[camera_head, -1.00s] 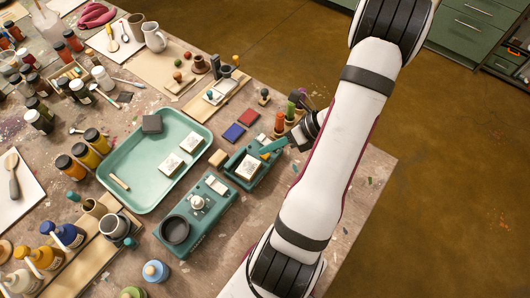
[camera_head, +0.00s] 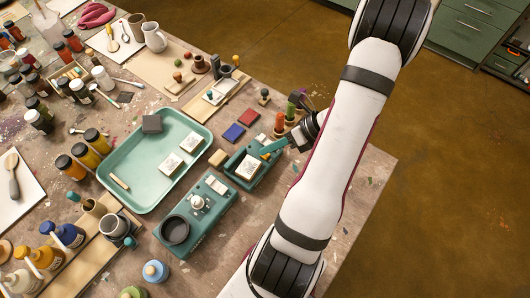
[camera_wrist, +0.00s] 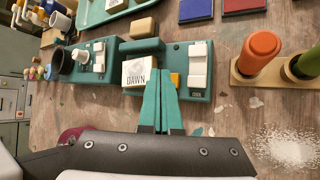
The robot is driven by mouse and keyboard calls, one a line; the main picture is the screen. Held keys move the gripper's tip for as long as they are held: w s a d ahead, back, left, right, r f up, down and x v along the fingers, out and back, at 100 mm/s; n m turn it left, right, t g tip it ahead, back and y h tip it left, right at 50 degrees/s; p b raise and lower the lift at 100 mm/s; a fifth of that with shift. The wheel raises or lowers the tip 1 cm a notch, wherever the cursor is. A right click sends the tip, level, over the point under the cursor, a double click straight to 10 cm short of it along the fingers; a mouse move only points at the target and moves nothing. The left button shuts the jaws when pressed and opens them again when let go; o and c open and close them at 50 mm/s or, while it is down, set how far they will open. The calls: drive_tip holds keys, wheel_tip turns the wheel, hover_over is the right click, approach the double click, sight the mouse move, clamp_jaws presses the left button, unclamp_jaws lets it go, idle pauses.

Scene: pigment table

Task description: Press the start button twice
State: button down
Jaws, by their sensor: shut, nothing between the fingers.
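A teal machine (camera_head: 272,170) sits near the table's right side, and it also shows in the wrist view (camera_wrist: 200,93). On it lies a white block marked DAWN (camera_wrist: 139,73), also in the head view (camera_head: 249,167). A small yellow-orange piece (camera_wrist: 175,79) shows beside the block, partly behind my fingers. White raised pieces (camera_wrist: 198,65) stand to its right. I cannot tell which part is the start button. My gripper (camera_wrist: 159,78) is shut and empty, its teal fingertips over the machine's near edge; contact cannot be told. It shows in the head view (camera_head: 265,151).
A second teal machine (camera_head: 215,226) with a dark round cup (camera_head: 175,230) stands to the left. A pale green tray (camera_head: 118,195) lies beyond. Orange (camera_wrist: 261,48) and green handled tools stand in a wooden holder right of the machine in the wrist view.

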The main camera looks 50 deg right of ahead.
sight(269, 156)
drive_tip(key=shift+f, duration=0.3)
drive_tip(key=shift+f, duration=0.45)
idle(0.5)
drive_tip(key=shift+r, duration=0.9)
drive_tip(key=shift+r, duration=2.5)
idle(0.5)
wheel_tip(269, 156, up, 4)
drive_tip(key=shift+f, duration=0.1)
